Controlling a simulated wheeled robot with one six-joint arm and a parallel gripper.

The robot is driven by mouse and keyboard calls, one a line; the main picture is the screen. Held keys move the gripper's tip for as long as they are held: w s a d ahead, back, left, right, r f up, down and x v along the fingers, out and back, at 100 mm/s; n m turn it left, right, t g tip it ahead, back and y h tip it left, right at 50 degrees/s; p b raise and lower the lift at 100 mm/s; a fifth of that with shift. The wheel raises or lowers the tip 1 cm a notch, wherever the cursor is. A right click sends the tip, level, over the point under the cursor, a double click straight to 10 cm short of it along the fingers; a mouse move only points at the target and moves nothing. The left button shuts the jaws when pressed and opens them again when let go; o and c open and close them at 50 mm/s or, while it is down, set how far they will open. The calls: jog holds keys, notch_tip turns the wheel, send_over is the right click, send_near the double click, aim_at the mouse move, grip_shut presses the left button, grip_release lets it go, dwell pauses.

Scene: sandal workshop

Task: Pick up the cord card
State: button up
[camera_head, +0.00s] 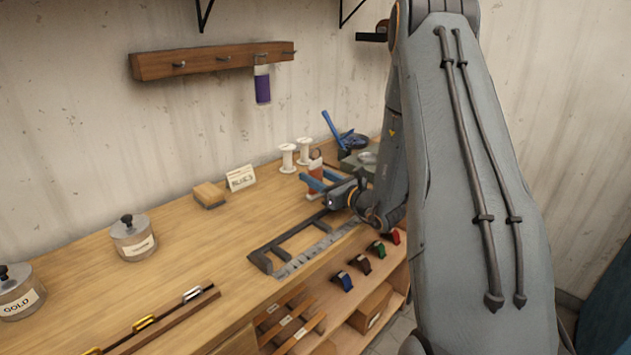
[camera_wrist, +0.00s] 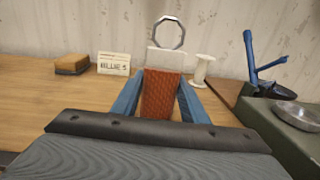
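The cord card (camera_wrist: 162,92) is wound with orange-red cord and has a white top with a metal ring. It stands upright above the bench, and in the head view (camera_head: 315,168) it is small and partly behind a blue finger. My gripper (camera_wrist: 162,85) has one blue finger on each side of the card, close to its edges. In the head view, my gripper (camera_head: 322,180) reaches the card from the front right. I cannot tell whether both fingers press on it. The card's lower end is hidden by the gripper.
White spools (camera_head: 288,157) stand just behind the card. A purple card (camera_head: 262,88) hangs on the wall rail.

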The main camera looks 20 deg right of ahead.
jog(key=c, duration=0.4)
jog(key=shift+c, duration=0.2)
jog(key=shift+r+b, duration=1)
jog(key=shift+r, duration=4)
